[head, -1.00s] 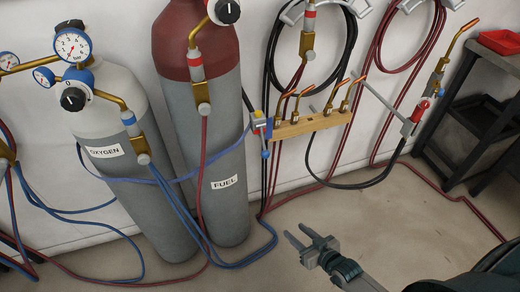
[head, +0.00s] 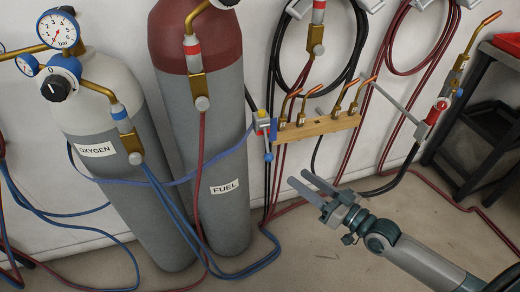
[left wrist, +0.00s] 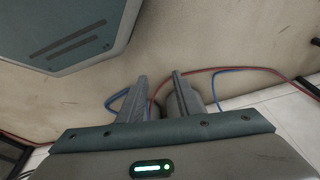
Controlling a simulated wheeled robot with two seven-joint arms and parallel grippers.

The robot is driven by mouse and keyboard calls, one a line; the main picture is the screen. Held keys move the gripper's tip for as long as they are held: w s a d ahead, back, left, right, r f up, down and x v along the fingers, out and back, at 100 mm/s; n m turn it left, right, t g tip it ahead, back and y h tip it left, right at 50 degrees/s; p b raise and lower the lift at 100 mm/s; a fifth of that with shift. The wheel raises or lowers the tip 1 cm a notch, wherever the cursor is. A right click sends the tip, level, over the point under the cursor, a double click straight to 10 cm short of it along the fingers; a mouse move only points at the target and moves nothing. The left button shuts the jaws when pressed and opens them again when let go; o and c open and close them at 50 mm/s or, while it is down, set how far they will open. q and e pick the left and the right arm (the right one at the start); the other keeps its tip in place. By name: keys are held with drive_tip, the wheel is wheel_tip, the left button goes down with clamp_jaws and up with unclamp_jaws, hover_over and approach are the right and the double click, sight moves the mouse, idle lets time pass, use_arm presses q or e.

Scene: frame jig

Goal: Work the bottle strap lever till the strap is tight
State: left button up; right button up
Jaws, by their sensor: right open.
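The blue strap (head: 181,182) runs around the grey oxygen bottle (head: 122,198) and the red-topped fuel bottle (head: 225,118). It reaches a small buckle (head: 263,124) with yellow and blue parts, left of a wooden rack. A lever with a blue ball end (head: 268,157) hangs below the buckle. My right gripper (head: 297,177) is open and empty, its fingers pointing up-left, just below and right of the ball and apart from it in the picture. My left gripper shows only in the left wrist view (left wrist: 160,76), fingers apart with nothing between them.
The wooden rack (head: 318,127) holds several brass torch tips beside the buckle. Coiled hoses (head: 365,60) hang on the wall. Blue and red hoses trail on the floor (head: 330,262). A dark shelf cart (head: 475,135) stands at the right.

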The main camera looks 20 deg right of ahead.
sight(267, 155)
drive_tip(key=x, duration=1.6)
drive_tip(key=shift+f+p, duration=0.1)
drive_tip(key=shift+p, duration=0.25)
use_arm(q)
wheel_tip(267, 155, down, 2)
drive_tip(key=shift+f, duration=0.1)
use_arm(e)
drive_tip(key=shift+w+a, duration=0.3)
drive_tip(key=shift+w, duration=0.25)
use_arm(q)
drive_tip(key=shift+w, duration=0.1)
use_arm(e)
clamp_jaws()
